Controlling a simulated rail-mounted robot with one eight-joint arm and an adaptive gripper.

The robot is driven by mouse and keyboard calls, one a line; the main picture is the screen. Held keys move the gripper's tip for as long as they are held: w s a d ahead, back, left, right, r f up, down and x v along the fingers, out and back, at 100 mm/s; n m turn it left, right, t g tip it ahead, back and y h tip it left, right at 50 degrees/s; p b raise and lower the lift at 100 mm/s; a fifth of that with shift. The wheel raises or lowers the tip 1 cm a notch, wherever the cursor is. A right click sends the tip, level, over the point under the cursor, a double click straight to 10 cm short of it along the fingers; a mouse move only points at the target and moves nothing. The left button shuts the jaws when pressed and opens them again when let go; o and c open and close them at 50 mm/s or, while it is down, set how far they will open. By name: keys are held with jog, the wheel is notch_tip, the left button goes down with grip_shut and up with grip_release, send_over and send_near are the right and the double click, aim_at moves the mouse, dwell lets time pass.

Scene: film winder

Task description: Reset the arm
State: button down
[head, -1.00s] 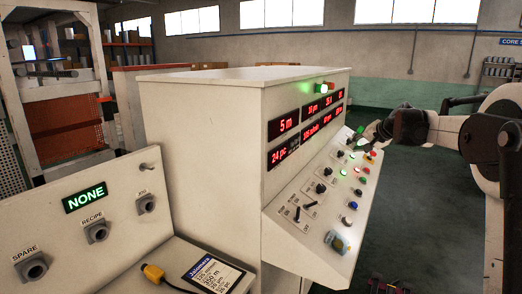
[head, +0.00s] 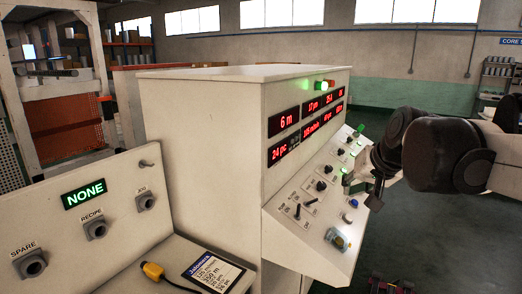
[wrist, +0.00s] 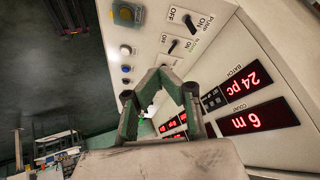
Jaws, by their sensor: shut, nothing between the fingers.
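My arm reaches in from the right in the head view. My gripper (head: 368,190) is shut and empty, in front of the sloped control panel (head: 285,222) and overlapping its right edge in the picture. In the wrist view my gripper (wrist: 160,74) also shows, its two fingers meeting at the top, with panel buttons and switches beyond it. I cannot tell the exact gap between the fingertips and the panel. Part of the panel's right side is hidden behind my gripper.
The cabinet (head: 200,130) carries red displays (head: 284,122), one reading 6 m. A side console (head: 80,215) shows NONE, with a label device (head: 213,273) and yellow connector (head: 153,271) on the ledge. Open floor (head: 430,240) lies at the right.

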jog(key=s+a+f+n+h, duration=0.1)
jog(key=s+f, duration=0.5)
jog(key=s, duration=0.4)
jog(key=s+f+n, duration=0.1)
jog(key=s+f, duration=0.6)
jog(key=s, duration=0.4)
jog(key=shift+s+a+n+h+b, duration=0.25)
jog(key=shift+a+n+h+b, duration=0.05)
jog(key=shift+a+h+b, duration=0.1)
